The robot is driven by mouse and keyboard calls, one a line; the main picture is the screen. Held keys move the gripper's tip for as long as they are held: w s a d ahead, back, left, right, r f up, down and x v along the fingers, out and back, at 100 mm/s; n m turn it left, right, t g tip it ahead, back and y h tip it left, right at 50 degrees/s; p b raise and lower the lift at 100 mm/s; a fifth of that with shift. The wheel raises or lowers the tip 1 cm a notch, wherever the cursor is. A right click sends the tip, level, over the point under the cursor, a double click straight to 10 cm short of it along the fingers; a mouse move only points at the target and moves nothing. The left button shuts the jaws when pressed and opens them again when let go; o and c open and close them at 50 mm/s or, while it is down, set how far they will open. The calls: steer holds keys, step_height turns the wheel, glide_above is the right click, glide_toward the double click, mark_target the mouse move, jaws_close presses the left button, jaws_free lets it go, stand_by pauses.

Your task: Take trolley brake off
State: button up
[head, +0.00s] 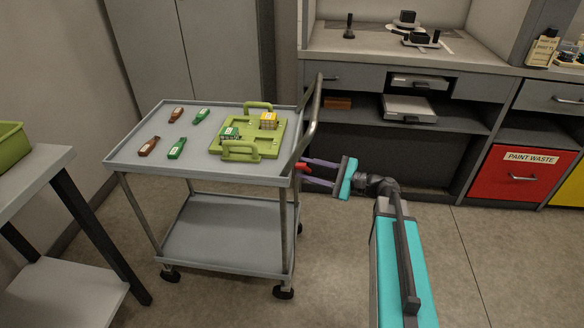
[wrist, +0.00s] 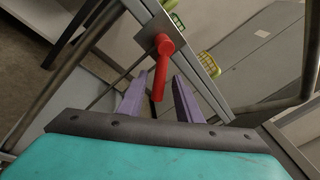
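The grey trolley (head: 230,236) stands left of centre in the head view, with a curved push handle at its right end. Its red brake lever (head: 301,168) shows small below that end of the top tray. In the wrist view the red lever (wrist: 162,70) hangs down from its round pivot on a pale plate. My gripper (head: 306,172) reaches in from the right at lever height. In the wrist view my gripper (wrist: 160,88) has its two purple fingers apart, with the lever's lower end appearing between them. Whether a finger touches the lever cannot be told.
A workbench (head: 460,62) with a red bin (head: 515,173) is behind; open floor lies in front.

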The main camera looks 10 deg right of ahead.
steer(key=x, duration=0.4)
steer(key=shift+w+a, duration=0.1)
steer(key=shift+a, duration=0.15)
jaws_close()
